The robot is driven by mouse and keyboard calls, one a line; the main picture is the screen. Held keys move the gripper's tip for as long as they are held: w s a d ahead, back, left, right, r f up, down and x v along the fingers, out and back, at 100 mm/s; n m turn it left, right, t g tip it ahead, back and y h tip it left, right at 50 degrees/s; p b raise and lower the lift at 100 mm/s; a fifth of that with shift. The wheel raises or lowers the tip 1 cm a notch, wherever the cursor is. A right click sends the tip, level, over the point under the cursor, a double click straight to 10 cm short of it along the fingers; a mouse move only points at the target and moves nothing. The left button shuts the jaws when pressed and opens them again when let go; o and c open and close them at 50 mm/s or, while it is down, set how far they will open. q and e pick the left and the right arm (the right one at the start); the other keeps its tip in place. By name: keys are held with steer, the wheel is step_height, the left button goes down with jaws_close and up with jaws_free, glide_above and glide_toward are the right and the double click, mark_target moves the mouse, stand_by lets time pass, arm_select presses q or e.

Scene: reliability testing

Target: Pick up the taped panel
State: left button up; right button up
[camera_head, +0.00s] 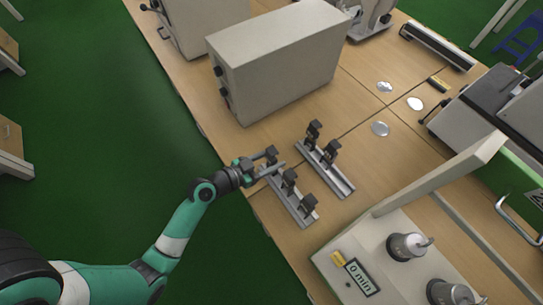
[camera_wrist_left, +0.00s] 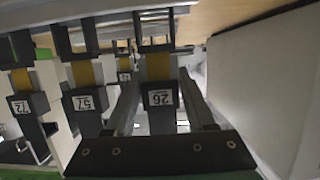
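My left gripper (camera_head: 268,169) reaches in from the left to the near metal rail (camera_head: 296,208), at the end closest to my arm. In the left wrist view its two fingers (camera_wrist_left: 158,100) stand apart, one on each side of a black upright piece (camera_wrist_left: 160,97) with a yellow band and a white number label. I see gaps beside this piece, and cannot tell whether a finger touches it. Similar labelled black pieces (camera_wrist_left: 87,100) stand to its left. I cannot tell which piece is the taped panel. My right gripper is not in view.
A second rail (camera_head: 326,168) with black holders lies beyond the near one. A large beige box (camera_head: 285,65) stands behind the rails. A device with a timer display (camera_head: 361,277) stands at the front right. Round discs (camera_head: 381,129) lie on the wooden table (camera_head: 232,140).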

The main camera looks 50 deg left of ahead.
mark_target(272, 151)
arm_select(q)
jaws_close()
step_height(272, 151, up, 10)
steer(key=p, duration=0.5)
